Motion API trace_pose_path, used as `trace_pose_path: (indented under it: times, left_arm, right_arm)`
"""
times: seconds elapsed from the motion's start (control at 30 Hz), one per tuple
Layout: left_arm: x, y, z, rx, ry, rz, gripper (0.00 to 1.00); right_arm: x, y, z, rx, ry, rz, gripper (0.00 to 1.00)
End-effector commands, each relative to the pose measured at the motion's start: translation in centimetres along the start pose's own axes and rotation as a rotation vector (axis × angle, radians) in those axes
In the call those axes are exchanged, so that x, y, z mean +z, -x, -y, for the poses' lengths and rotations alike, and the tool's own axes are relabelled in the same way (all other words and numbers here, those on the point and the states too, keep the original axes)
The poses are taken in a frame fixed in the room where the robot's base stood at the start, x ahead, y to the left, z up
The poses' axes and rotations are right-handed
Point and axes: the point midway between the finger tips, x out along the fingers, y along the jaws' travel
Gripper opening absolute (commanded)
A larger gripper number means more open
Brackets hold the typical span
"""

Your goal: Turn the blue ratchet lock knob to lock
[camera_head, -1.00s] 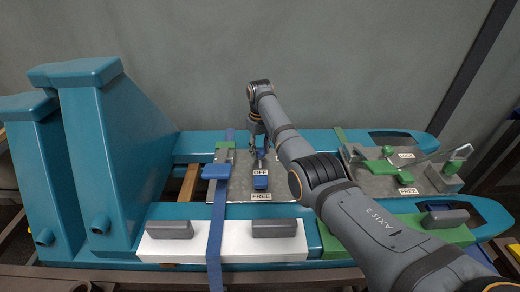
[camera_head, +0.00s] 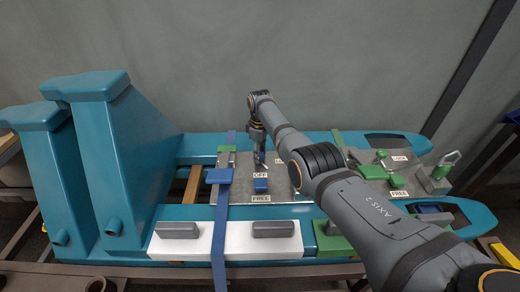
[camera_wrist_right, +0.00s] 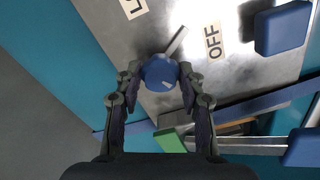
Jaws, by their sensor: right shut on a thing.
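The blue ratchet lock knob (camera_wrist_right: 160,73) is round, with a grey bar pointing up and right between the OFF label (camera_wrist_right: 214,41) and a partly cut-off label starting with L (camera_wrist_right: 132,8) in the right wrist view. My right gripper (camera_wrist_right: 160,76) has its fingers on both sides of the knob and is shut on it. In the head view my right gripper (camera_head: 259,150) points down at the grey metal plate (camera_head: 235,188), largely hiding the knob. The FREE label (camera_head: 261,199) is at the plate's front edge. My left gripper is not in view.
A blue block (camera_head: 261,185) sits in front of the knob. A blue strap (camera_head: 219,225) runs across the teal frame on the left. A second plate with green parts (camera_head: 388,172) lies right, beyond my arm. Tall teal uprights (camera_head: 115,150) stand left.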

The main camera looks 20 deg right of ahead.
Motion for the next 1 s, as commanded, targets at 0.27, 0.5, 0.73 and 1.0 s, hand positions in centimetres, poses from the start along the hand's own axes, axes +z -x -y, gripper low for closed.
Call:
trace_pose_path:
  times: [0.27,0.5,0.73,1.0]
  left_arm:
    - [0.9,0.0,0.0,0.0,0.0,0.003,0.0]
    - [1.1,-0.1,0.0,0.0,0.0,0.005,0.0]
    - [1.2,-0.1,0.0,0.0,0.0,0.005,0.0]
    - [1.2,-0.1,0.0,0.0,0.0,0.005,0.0]
  right_arm:
    - [0.0,0.1,-0.1,0.002,0.261,-0.001,0.08]
    - [-0.1,0.1,-0.1,0.002,0.489,-0.001,0.08]
    - [-0.1,0.1,-0.1,0.002,0.692,-0.001,0.08]
    - [-0.1,0.1,-0.1,0.003,0.873,-0.001,0.08]
